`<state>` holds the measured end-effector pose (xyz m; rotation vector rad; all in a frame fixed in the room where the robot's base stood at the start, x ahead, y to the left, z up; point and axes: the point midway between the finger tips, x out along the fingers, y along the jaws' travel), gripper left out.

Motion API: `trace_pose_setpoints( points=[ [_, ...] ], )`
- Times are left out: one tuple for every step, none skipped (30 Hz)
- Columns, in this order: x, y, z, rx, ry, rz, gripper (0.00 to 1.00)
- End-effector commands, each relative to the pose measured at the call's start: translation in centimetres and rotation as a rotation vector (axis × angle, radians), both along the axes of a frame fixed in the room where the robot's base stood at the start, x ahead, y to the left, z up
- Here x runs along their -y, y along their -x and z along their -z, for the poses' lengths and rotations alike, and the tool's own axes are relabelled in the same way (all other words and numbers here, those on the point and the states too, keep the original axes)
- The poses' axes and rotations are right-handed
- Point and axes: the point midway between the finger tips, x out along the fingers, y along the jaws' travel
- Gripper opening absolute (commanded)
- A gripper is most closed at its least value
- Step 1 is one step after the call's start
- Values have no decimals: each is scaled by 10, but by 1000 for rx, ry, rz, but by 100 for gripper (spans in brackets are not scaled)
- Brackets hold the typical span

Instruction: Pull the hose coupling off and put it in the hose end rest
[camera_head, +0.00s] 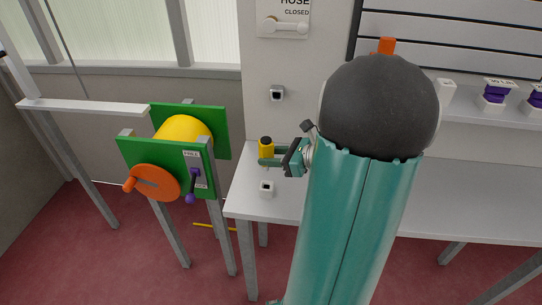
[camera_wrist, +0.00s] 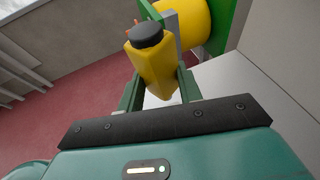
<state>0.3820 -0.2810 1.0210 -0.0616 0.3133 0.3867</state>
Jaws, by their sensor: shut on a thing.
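The hose coupling is a yellow piece with a black top (camera_wrist: 155,62). My gripper (camera_wrist: 160,90) is shut on it, with one green finger on each side in the wrist view. In the head view the coupling (camera_head: 266,146) is upright between the fingertips of my gripper (camera_head: 270,157), above the left end of the white bench. A small white holder with a dark opening (camera_head: 266,188) is on the bench just below it. A similar one (camera_head: 277,93) is on the wall above. I cannot tell which is the hose end rest.
A green-framed reel (camera_head: 190,150) with a yellow drum and orange crank stands left of the white bench (camera_head: 460,205). A yellow strip (camera_head: 215,227) shows low behind its legs. White holders with purple parts (camera_head: 495,93) stand at right.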

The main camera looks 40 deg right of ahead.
Motion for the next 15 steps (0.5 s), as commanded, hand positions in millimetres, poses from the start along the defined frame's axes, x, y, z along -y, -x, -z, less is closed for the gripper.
trace_pose_setpoints(
  points=[
    [0, 0, 4, -1, -1, -2, 0],
    [0, 0, 6, -1, -2, -1, 0],
    [0, 0, 10, -1, -3, -1, 0],
    [0, 0, 12, -1, -3, -1, 0],
    [0, 0, 15, -1, -2, 0, 0],
    [0, 0, 19, -1, -2, 0, 0],
    [0, 0, 21, -1, -3, 0, 0],
    [0, 0, 24, -1, -3, 0, 0],
    [-1, 0, 28, -1, -3, 0, 0],
    [-1, 0, 31, -1, -3, 0, 0],
    [-1, 0, 33, -1, -3, 0, 0],
    [-1, 0, 37, -1, -2, -1, 0],
    [-1, 0, 39, -1, -2, -1, 0],
    [-1, 1, 42, -2, -3, -1, 0],
    [-2, 1, 44, -1, -2, -1, 0]
  ],
)
